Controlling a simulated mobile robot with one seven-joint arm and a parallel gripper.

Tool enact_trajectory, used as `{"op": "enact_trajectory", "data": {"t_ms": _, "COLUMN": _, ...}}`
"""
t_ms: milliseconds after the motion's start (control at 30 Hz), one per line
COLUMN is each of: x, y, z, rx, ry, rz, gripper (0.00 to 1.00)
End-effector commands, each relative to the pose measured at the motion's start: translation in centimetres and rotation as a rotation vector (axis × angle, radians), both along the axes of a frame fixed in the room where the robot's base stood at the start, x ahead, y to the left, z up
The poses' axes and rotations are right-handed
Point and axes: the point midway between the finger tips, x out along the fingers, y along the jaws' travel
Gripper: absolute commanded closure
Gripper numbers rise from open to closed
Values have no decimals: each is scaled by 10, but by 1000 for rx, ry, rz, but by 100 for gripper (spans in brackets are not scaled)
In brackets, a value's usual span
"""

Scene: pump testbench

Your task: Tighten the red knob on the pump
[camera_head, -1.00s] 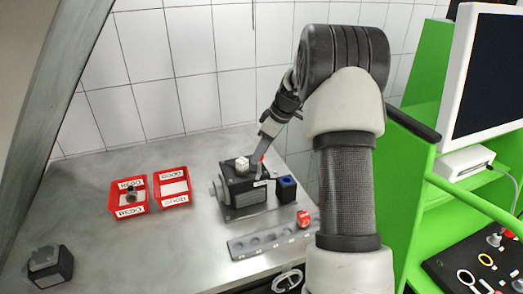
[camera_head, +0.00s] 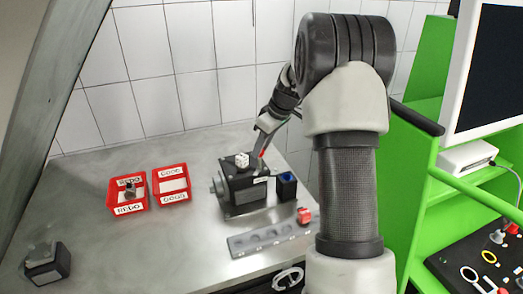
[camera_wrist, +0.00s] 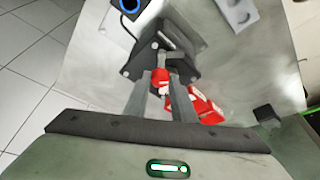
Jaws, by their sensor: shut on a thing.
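The dark pump (camera_head: 240,196) stands on the steel bench, with a white cube-shaped piece (camera_head: 242,160) on its top. My gripper (camera_head: 258,152) reaches down from the upper right to the pump's top right side. In the wrist view the red knob (camera_wrist: 160,78) sits between the two fingers of my gripper (camera_wrist: 160,84), which are shut on it. The pump's dark body (camera_wrist: 165,42) lies just beyond the fingertips. In the head view the knob shows only as a small red patch beside the fingers, mostly hidden.
Two red bins (camera_head: 148,208) stand left of the pump. A blue-topped block (camera_head: 287,178) stands close to its right. A grey strip with round recesses (camera_head: 240,248) and a red piece (camera_head: 304,216) lie in front. A dark device (camera_head: 48,277) is at the front left.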

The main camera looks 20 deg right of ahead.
Motion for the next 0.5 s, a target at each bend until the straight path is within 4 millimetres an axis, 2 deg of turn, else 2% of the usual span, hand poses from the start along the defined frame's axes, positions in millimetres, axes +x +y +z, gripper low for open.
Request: {"op": "enact_trajectory", "data": {"t_ms": 500, "x": -1, "y": 5, "z": 0, "rx": -2, "ry": -3, "rz": -473, "gripper": 99}}
